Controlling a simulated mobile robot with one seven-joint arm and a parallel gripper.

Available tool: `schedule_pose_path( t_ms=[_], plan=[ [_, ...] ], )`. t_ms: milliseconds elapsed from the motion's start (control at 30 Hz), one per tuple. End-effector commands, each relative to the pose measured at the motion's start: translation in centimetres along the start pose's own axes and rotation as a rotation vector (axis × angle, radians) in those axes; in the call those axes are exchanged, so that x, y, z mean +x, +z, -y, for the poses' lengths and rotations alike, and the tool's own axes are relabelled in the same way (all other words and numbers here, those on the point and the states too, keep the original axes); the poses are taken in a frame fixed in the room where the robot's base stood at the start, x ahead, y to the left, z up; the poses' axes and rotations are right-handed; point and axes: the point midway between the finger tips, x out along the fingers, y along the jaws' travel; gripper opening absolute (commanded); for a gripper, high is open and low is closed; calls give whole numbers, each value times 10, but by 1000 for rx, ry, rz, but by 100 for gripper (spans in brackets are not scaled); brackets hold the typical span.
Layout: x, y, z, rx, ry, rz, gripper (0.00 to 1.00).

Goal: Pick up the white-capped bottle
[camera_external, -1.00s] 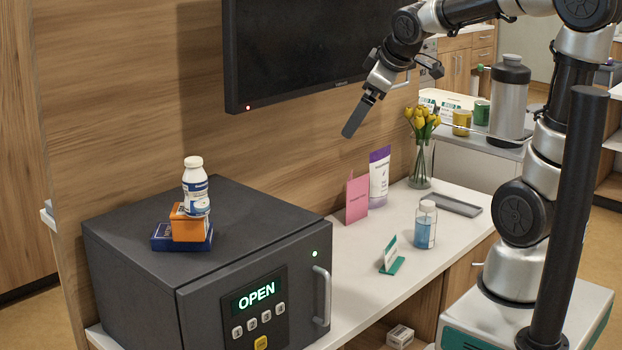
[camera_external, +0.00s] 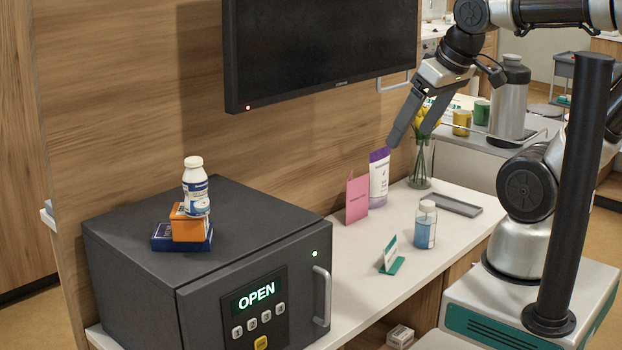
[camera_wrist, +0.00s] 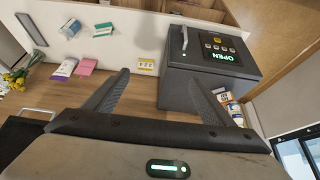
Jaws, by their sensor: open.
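Two bottles have white caps. A white bottle with a blue label (camera_external: 195,186) stands upright on an orange box (camera_external: 189,224), which sits on a dark blue box (camera_external: 181,239) on top of the grey safe. In the wrist view this white bottle (camera_wrist: 237,113) is partly hidden at the right, beyond a finger. A clear bottle of blue liquid with a whitish cap (camera_external: 425,226) stands on the counter; it also shows in the wrist view (camera_wrist: 70,29). My gripper (camera_external: 411,136) is open and empty, above the counter's far part, well away from the white bottle.
The safe (camera_external: 140,262) displays OPEN, its door apparently shut. A wall screen (camera_external: 320,50) hangs above.

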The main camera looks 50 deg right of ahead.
Motion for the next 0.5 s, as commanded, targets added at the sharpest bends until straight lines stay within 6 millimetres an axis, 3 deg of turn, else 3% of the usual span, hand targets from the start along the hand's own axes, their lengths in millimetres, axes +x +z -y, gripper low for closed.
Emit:
schedule_pose_path(
  t_ms=[333,433,500],
  plan=[
    [4,-2,-1,8,-2,1,71],
    [23,-9,-9,62,-15,9,71],
    [48,-20,-23,134,-24,16,71]
  ],
)
